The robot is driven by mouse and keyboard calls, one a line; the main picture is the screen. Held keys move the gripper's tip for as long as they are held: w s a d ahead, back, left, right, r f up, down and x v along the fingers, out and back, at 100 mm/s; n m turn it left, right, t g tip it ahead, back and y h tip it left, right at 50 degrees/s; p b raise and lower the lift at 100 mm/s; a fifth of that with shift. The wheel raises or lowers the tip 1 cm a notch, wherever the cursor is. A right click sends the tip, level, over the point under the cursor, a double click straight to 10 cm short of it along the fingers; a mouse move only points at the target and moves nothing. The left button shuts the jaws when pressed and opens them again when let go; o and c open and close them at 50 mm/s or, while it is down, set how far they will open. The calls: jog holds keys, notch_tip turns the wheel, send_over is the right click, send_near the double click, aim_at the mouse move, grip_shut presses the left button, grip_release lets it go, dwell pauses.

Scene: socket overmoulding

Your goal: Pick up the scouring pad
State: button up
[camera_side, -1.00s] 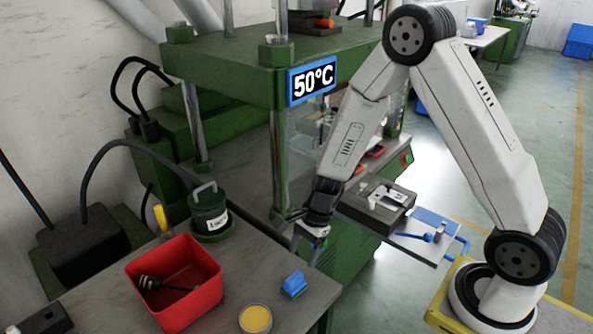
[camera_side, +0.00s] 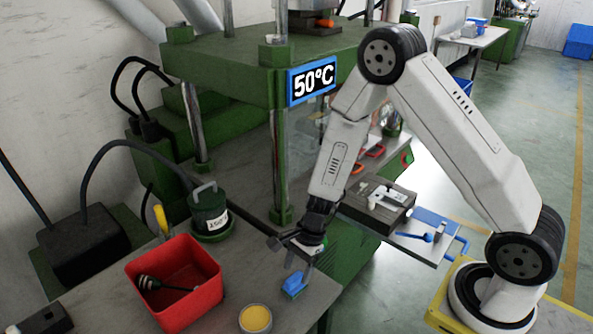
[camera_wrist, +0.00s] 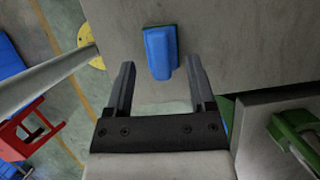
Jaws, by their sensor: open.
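The scouring pad (camera_side: 294,285) is a small blue block with a thin green base, lying on the grey table near its right edge. In the wrist view the scouring pad (camera_wrist: 161,52) lies just beyond the fingertips, in line with the gap between them. My gripper (camera_side: 297,257) is above and slightly behind the pad in the side view, pointing down. In the wrist view my gripper (camera_wrist: 158,70) is open, with nothing between its two dark fingers.
A red bin (camera_side: 208,285) with a dark-handled brush stands left of the pad, and a round tin with yellow contents (camera_side: 256,319) sits in front. A green canister (camera_side: 209,212) stands behind. The green press (camera_side: 235,70) rises at the back.

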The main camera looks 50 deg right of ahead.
aim_at(295, 275)
jog(key=shift+x, duration=1.55)
grip_shut()
